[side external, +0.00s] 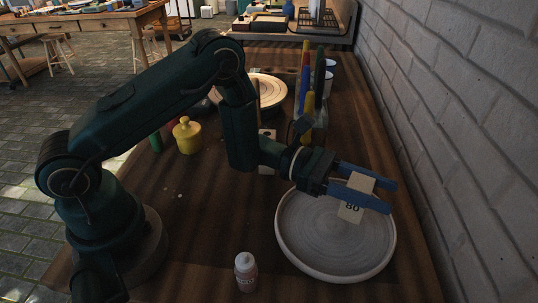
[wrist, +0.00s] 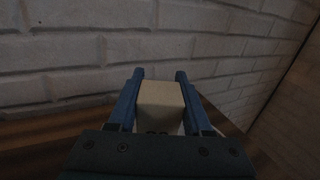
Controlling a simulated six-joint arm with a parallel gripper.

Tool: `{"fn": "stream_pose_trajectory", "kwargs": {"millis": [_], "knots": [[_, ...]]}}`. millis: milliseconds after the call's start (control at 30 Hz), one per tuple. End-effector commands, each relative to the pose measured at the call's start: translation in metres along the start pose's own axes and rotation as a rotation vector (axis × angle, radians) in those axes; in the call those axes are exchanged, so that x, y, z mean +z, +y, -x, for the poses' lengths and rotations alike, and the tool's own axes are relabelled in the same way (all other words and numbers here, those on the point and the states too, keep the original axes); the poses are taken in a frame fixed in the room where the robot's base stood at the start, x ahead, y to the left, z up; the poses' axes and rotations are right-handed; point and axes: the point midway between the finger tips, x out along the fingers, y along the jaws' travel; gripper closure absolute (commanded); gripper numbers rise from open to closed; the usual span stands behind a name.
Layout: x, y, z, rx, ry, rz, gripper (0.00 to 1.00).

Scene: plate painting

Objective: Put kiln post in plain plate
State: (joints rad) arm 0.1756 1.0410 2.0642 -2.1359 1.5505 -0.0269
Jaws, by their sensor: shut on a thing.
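The kiln post (side external: 355,199) is a pale beige block with a dark "80" on it. My gripper (side external: 374,191) has blue fingers and is shut on the post. In the side view the post overlaps the grey plain plate (side external: 300,253), a wide round dish with a pale rim on the table. The post appears to be held above the plate; the exact height is hard to tell. In the wrist view the post (wrist: 161,98) sits between both blue fingers (wrist: 158,92). The plate is mostly hidden there.
A white brick wall (side external: 460,130) runs along the right. A small bottle (side external: 246,272) stands left of the plate. A yellow lidded jar (side external: 187,135), upright coloured tools (side external: 308,95) and another plate (side external: 268,90) stand farther back on the wooden table (side external: 200,230).

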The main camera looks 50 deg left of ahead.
Motion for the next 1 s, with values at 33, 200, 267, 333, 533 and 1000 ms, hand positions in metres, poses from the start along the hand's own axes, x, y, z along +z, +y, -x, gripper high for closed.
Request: {"fn": "stream_pose_trajectory", "kwargs": {"millis": [33,200,267,333,533,1000], "knots": [[-0.008,0.000,0.000,0.000,0.001,0.004,1.00],[-0.025,0.000,0.000,0.000,0.000,0.001,1.00],[-0.027,0.000,0.000,0.000,-0.001,0.001,1.00],[-0.027,0.000,0.000,-0.001,-0.001,0.000,1.00],[-0.027,0.000,0.000,-0.001,-0.001,0.000,1.00],[-0.029,0.000,0.000,-0.001,0.000,0.001,0.20]]}}
